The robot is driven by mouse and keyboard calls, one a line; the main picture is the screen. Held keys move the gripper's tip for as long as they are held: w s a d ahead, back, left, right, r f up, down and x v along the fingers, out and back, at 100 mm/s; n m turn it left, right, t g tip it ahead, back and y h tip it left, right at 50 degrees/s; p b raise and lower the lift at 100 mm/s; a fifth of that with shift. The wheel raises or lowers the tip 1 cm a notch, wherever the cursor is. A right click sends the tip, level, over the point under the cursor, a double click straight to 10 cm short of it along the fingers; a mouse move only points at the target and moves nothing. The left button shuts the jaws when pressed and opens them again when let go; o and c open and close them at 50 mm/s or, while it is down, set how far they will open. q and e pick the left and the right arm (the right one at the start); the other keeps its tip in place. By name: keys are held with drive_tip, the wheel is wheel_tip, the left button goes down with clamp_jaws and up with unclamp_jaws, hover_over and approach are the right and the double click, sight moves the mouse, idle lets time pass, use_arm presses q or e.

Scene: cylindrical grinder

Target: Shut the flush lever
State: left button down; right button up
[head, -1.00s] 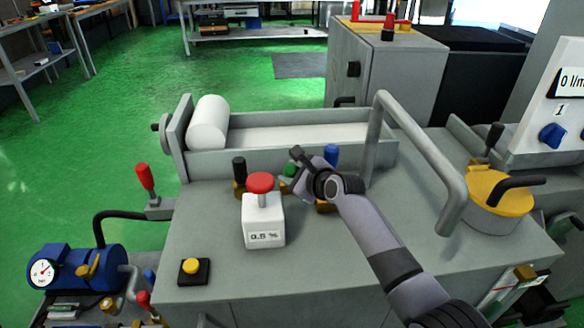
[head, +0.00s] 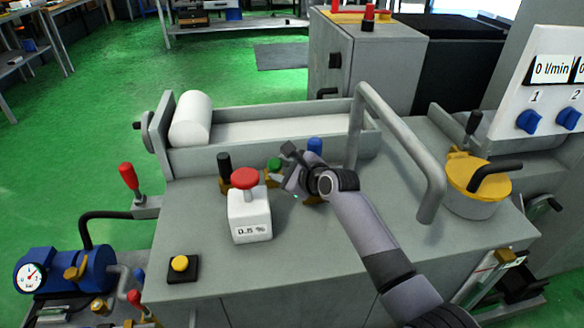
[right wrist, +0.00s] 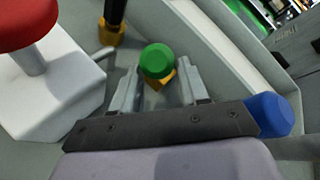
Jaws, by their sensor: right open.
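A valve with a green knob on a brass base (head: 274,166) stands on the machine top. A black-handled one (head: 225,168) is to its left and a blue-knobbed one (head: 315,146) to its right. No label shows which is the flush lever. My right gripper (head: 288,168) is open, just right of the green knob in the head view. In the right wrist view, the green knob (right wrist: 157,58) lies just beyond and between the spread fingertips (right wrist: 158,80); contact cannot be told. The blue knob (right wrist: 268,114) is beside the gripper's right side. My left gripper is not in view.
A white box with a red button (head: 248,212) stands close left of my right gripper. A trough with a white roller (head: 190,120) lies behind. A grey bent pipe (head: 400,150) rises to the right. The front machine top is mostly clear.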

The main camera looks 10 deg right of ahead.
drive_tip(key=shift+p+v, duration=0.45)
drive_tip(key=shift+v, duration=1.75)
